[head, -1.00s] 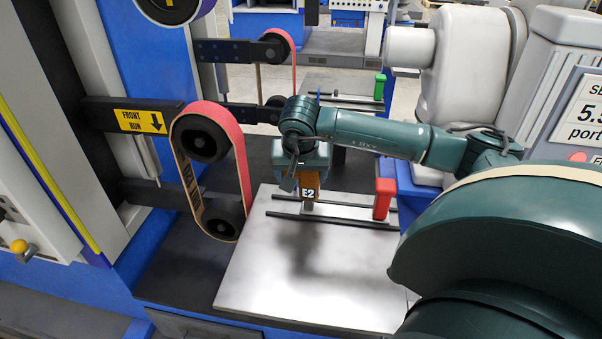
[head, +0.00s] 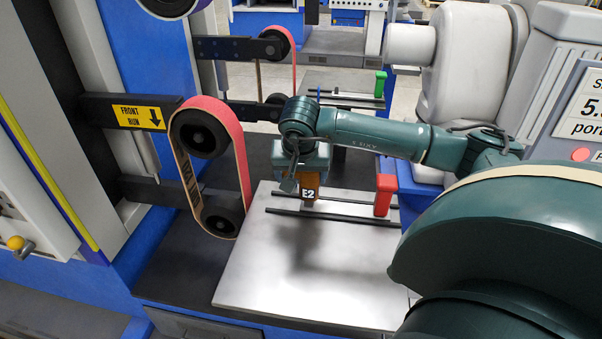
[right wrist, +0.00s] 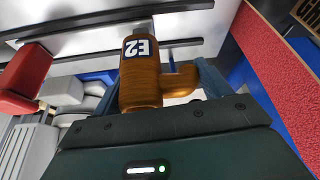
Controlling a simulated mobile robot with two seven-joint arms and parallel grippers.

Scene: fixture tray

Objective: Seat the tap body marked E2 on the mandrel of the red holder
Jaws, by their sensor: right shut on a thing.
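The red holder's upright block (head: 385,195) stands to the right, apart from the gripper, and shows in the wrist view (right wrist: 25,78). My left gripper is not in view.
A red-and-tan sanding belt (head: 242,160) on black rollers stands close to the left of the gripper. A green block (head: 380,84) with similar rails stands farther back. The front of the metal plate (head: 300,275) is clear.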

